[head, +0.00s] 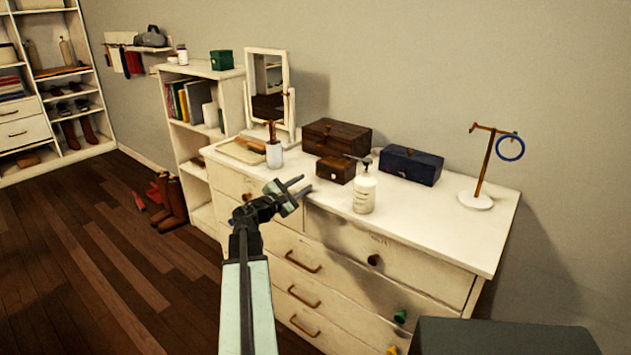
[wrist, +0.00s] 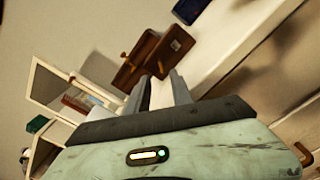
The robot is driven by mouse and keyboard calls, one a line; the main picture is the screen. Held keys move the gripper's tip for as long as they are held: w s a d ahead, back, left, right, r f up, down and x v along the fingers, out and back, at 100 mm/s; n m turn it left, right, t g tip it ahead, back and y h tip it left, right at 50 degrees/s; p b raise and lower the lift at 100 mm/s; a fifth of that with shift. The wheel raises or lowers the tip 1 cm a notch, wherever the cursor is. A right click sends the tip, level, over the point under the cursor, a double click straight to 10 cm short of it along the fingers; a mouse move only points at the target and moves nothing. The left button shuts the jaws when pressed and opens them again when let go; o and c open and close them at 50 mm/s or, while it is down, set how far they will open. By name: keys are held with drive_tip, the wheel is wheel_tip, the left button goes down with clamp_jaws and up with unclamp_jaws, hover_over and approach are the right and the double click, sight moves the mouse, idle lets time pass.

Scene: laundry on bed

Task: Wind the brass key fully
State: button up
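No brass key can be made out for certain. A larger dark wooden box (head: 336,137) stands at the back of the white dresser, and a small brown box (head: 336,170) sits in front of it. In the wrist view a tiny brass-coloured piece (wrist: 123,55) shows by the larger box (wrist: 138,62); I cannot tell whether it is a key or a clasp. The small box (wrist: 177,44) is there too, beyond my fingertips. My gripper (head: 305,184) is open and empty, its fingers apart, near the dresser's front edge and short of the small box.
A white pump bottle (head: 364,192) stands right of the small box. A blue box (head: 411,166) and a stand with a blue ring (head: 482,195) are further right. A mirror (head: 269,92) and a cup with a brush (head: 274,153) are left.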

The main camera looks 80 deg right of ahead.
sight(319, 174)
drive_tip(key=x, duration=0.7)
drive_tip(key=shift+s+d, duration=0.1)
drive_tip(key=shift+d, duration=0.05)
clamp_jaws()
